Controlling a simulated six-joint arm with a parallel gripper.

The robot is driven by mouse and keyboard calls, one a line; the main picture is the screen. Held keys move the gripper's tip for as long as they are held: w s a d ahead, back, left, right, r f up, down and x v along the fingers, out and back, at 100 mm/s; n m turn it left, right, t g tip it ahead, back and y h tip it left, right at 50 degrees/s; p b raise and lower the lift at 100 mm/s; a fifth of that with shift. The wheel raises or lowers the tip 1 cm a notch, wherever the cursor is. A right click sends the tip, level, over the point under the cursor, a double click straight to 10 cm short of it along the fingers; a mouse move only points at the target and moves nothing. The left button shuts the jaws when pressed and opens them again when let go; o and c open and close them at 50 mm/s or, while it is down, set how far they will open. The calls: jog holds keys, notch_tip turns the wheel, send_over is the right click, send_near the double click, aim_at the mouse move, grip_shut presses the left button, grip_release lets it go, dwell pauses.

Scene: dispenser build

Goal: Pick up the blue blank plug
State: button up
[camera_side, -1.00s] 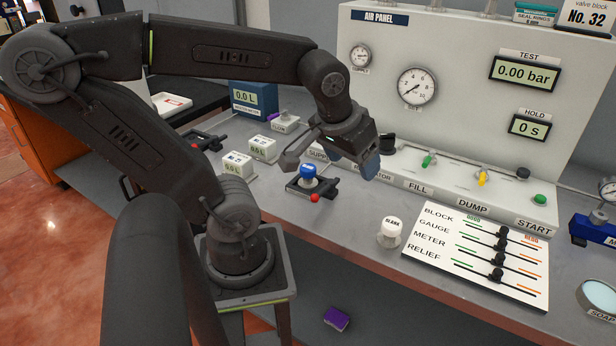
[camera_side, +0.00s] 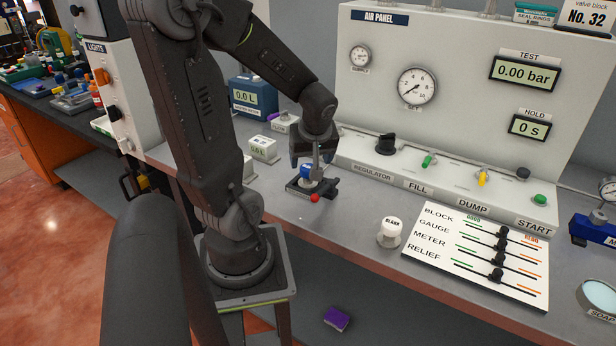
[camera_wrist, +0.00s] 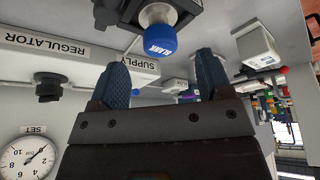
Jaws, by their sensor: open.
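The blue blank plug (camera_side: 305,171) sits upright in a black clamp fixture (camera_side: 326,189) on the bench, partly hidden by my gripper (camera_side: 311,160) in the side view. In the wrist view the plug (camera_wrist: 160,40) shows a blue cap lettered BLANK on a pale metal body. My gripper (camera_wrist: 164,72) is open and empty there, its two blue ridged fingers spread to either side below the cap in the picture. The cap lies beyond the fingertips, roughly centred between them. Whether the fingers touch it cannot be told from the side view.
A red-knobbed lever (camera_side: 314,198) is at the fixture's front. A white BLANK cap (camera_side: 390,230) stands right of it, beside the slider board (camera_side: 430,262). The air panel (camera_side: 450,110) rises behind. A small meter box (camera_side: 263,149) stands left. Bench between fixture and white cap is clear.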

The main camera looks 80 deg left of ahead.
aim_at(308, 167)
jog(key=shift+a+x, duration=0.2)
jog(key=shift+x, duration=1.25)
jog(key=shift+a+x, duration=0.2)
jog(key=shift+x, duration=1.3)
jog(key=shift+r, duration=0.2)
jog(key=shift+c, duration=0.4)
jog(key=c, duration=1)
jog(key=shift+o, duration=0.2)
